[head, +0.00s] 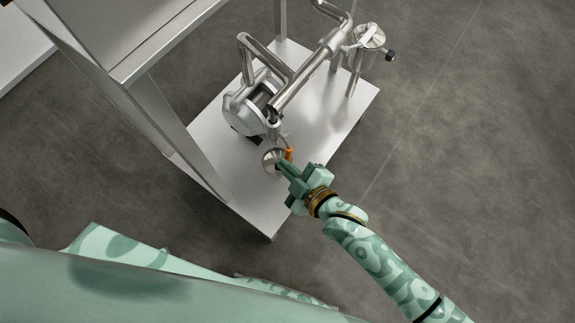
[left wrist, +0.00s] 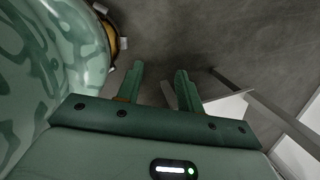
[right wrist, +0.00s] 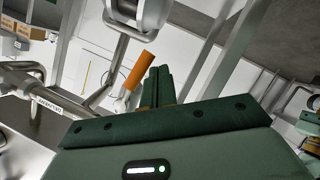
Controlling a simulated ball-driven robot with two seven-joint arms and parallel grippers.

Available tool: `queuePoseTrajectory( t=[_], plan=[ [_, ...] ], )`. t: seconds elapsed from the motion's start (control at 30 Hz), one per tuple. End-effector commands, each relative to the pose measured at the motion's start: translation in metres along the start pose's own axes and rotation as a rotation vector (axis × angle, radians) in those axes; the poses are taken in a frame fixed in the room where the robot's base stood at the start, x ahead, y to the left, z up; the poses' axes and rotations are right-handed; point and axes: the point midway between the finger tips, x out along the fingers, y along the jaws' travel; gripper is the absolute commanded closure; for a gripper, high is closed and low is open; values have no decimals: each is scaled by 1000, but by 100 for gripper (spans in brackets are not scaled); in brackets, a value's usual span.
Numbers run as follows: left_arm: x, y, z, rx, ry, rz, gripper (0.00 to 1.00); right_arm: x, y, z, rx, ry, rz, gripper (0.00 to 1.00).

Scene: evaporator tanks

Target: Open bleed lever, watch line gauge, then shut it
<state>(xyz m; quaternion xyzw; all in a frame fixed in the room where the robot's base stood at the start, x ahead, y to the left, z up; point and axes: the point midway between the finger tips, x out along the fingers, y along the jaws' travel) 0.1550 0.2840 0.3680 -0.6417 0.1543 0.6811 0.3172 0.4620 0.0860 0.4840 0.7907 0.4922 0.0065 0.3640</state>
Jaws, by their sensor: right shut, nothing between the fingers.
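The bleed lever's orange handle (head: 289,154) stands out below the pump body, on the low steel platform. In the right wrist view the orange handle (right wrist: 138,70) is tilted, just left of my fingertips. My right gripper (head: 279,166) is shut and empty, with its tips close beside the handle; I cannot tell if they touch. Its closed fingers (right wrist: 158,84) show in the right wrist view. My left gripper (left wrist: 160,72) is open and empty over floor, seen only in the left wrist view. I cannot make out a readable line gauge.
A round metal dish (head: 271,160) lies beside my right fingertips. The pump body (head: 244,108) and bent pipes stand behind. A small capped vessel (head: 368,38) with a dark knob stands at the back right. Frame posts (head: 160,115) rise at left. The floor (head: 470,190) right is clear.

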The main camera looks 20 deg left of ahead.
Motion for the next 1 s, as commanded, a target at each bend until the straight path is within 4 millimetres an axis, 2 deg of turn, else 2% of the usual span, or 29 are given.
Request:
queuePoseTrajectory(
  t=[0.5,0.77,1.0],
  plan=[
    [-1,-1,-1,-4,7,-1,63,-3,1,0,-1,0,1,100],
    [31,39,29,-37,-12,76,63,-29,4,-3,-6,0,2,100],
    [60,85,74,-100,-36,156,63,-65,4,-3,-5,0,2,100]
  ],
)
